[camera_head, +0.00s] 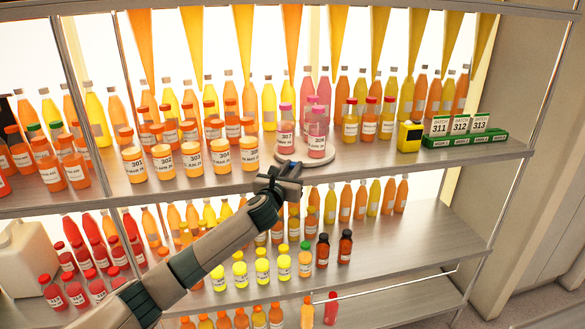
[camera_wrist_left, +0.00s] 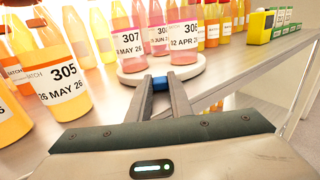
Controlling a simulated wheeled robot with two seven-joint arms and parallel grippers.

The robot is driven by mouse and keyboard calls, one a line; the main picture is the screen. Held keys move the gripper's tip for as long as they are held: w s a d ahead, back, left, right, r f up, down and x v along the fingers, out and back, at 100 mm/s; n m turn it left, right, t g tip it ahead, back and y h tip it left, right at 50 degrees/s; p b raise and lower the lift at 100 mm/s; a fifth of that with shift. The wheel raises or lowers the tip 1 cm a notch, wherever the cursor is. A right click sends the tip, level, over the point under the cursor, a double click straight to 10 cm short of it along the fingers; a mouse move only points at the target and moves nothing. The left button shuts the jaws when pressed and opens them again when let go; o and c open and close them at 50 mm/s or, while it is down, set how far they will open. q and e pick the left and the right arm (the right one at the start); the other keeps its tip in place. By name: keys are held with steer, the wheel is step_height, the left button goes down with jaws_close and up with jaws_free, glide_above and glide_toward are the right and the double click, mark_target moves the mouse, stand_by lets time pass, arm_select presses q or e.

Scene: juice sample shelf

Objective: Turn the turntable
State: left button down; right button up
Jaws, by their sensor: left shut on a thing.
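The turntable (camera_head: 318,160) is a round white disc on the upper shelf, near its front edge. Several bottles with pink-purple caps (camera_head: 317,133) stand on it, one labelled 307. It also shows in the left wrist view (camera_wrist_left: 190,71). My left gripper (camera_head: 293,167) reaches up from below to the turntable's front rim. In the left wrist view its fingers are shut on a small blue tab (camera_wrist_left: 160,83) at the rim. In the head view the gripper mostly covers this tab. My right gripper is not in view.
Orange bottles (camera_head: 222,158) labelled 301 to 305 stand close left of the turntable. A yellow device (camera_head: 410,136) and green holders with batch cards (camera_head: 465,138) stand to the right. The lower shelf (camera_head: 400,232) holds more bottles behind and below my arm.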

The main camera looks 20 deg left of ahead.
arm_select(q)
steer(key=c, duration=1.6)
jaws_free()
steer(key=shift+s, duration=0.15)
steer(key=shift+s+d+b, duration=0.15)
steer(key=shift+s+b, duration=0.65)
steer(key=shift+s, duration=2.05)
steer(key=shift+s+d+b, duration=0.2)
steer(key=shift+s+b, duration=0.6)
steer(key=shift+s, duration=2.05)
steer(key=shift+s+d+b, duration=0.15)
steer(key=shift+s+b, duration=0.65)
steer(key=shift+s, duration=2.05)
steer(key=shift+c, duration=0.3)
